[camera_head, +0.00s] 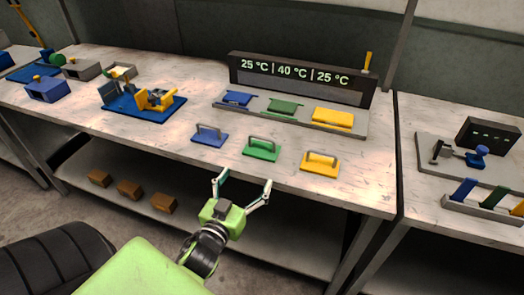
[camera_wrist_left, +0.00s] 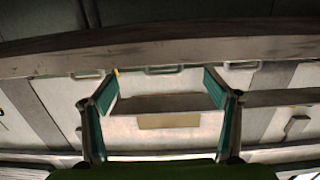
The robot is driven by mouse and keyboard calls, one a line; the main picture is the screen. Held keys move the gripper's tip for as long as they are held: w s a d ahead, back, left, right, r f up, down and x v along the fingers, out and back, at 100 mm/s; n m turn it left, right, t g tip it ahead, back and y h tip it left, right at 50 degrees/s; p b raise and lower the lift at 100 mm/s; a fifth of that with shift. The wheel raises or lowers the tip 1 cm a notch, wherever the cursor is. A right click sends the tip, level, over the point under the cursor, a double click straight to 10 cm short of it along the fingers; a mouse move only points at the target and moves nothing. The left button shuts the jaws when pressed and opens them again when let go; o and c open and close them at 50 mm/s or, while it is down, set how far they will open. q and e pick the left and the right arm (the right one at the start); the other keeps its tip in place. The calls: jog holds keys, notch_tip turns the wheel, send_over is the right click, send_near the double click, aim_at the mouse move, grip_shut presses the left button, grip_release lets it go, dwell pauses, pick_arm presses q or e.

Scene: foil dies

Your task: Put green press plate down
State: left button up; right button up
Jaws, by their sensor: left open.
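The green press plate (camera_head: 264,154), a flat plate with a grey bar handle, lies on the white table near its front edge. It stands between a blue handled plate (camera_head: 209,139) and a yellow handled plate (camera_head: 320,169). My left gripper (camera_head: 245,179) is open and empty, in front of the table edge and apart from the green plate. My right gripper is not in view.
Behind stands a rack (camera_head: 365,124) with blue, green and yellow plates under a temperature display (camera_head: 295,72). A blue fixture (camera_head: 143,107) sits to the left. Brown blocks (camera_head: 129,189) lie on the lower shelf. The table edge (camera_wrist_left: 160,45) crosses the wrist view.

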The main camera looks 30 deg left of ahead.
aim_at(262, 139)
pick_arm(q)
jog(key=w+r, duration=0.1)
jog(key=w, duration=0.1)
jog(key=w+a+r+p, duration=0.1)
jog(key=w, duration=0.2)
jog(key=w+a+r, duration=0.1)
jog(key=w, duration=0.1)
jog(key=shift+w+a+r, duration=0.1)
jog(key=shift+w+a, duration=0.1)
jog(key=shift+w, duration=0.15)
jog(key=shift+t, duration=0.3)
jog(key=p+x, duration=0.1)
jog(key=x, duration=0.4)
jog(key=shift+w+d+r+p, duration=0.1)
jog(key=shift+r+p, duration=0.05)
jog(key=shift+p, duration=0.2)
jog(key=shift+w, duration=0.3)
jog(key=c, duration=1.4)
jog(key=shift+r, duration=0.1)
jog(key=c, duration=0.5)
